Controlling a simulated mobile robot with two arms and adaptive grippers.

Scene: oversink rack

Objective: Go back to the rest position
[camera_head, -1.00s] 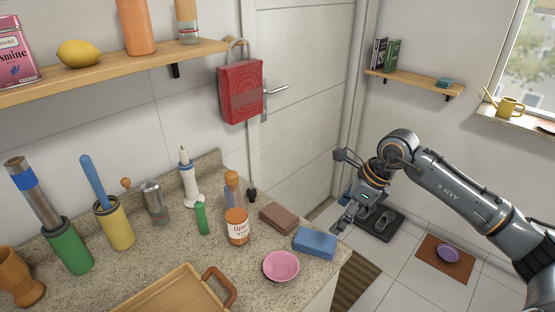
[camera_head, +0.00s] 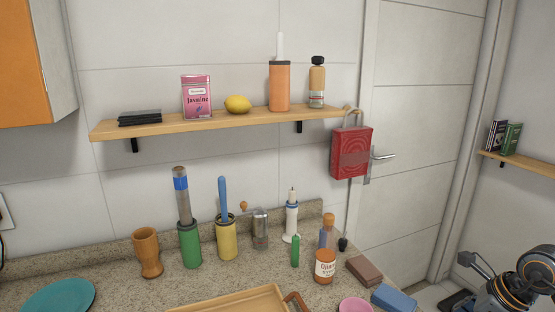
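My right arm (camera_head: 515,290) shows at the lower right corner, to the right of the counter and in front of the door side. Its gripper is cut off by the bottom edge of the picture, so its fingers are hidden. My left arm and gripper are outside the picture. Nothing is seen held by either arm.
The counter (camera_head: 112,268) holds a green holder (camera_head: 190,246), a yellow holder (camera_head: 227,240), a wooden goblet (camera_head: 147,252), a jar (camera_head: 325,265), a blue sponge (camera_head: 393,299) and a tray (camera_head: 240,301).

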